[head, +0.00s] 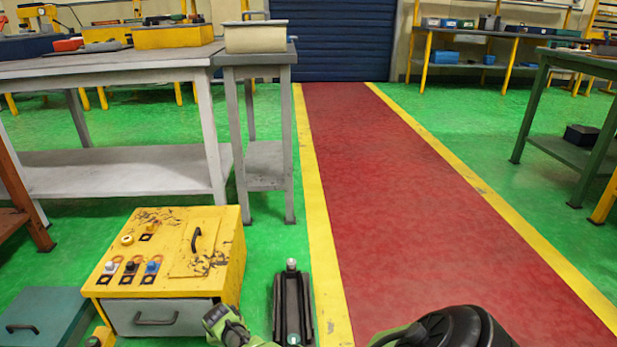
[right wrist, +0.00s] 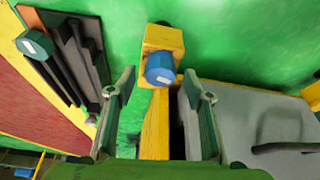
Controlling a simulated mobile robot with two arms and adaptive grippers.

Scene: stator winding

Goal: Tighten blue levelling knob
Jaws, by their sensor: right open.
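The blue levelling knob (right wrist: 160,68) shows in the right wrist view on a yellow bracket (right wrist: 162,40) beside the grey drawer front. My right gripper (right wrist: 158,88) is open, one finger on each side of the line to the knob. The fingers look apart from the knob, with a gap on both sides. In the head view green-and-black parts of my right arm (head: 232,328) are at the lower right corner of the yellow cabinet (head: 222,225), and the levelling knob is not visible there. My left gripper is not in view.
The cabinet top carries several small knobs, one of them blue (head: 152,267). A dark rack with bars (head: 292,308) stands on the floor right of the cabinet. A teal box (head: 40,312) is at the left. The red walkway (head: 420,200) is largely clear.

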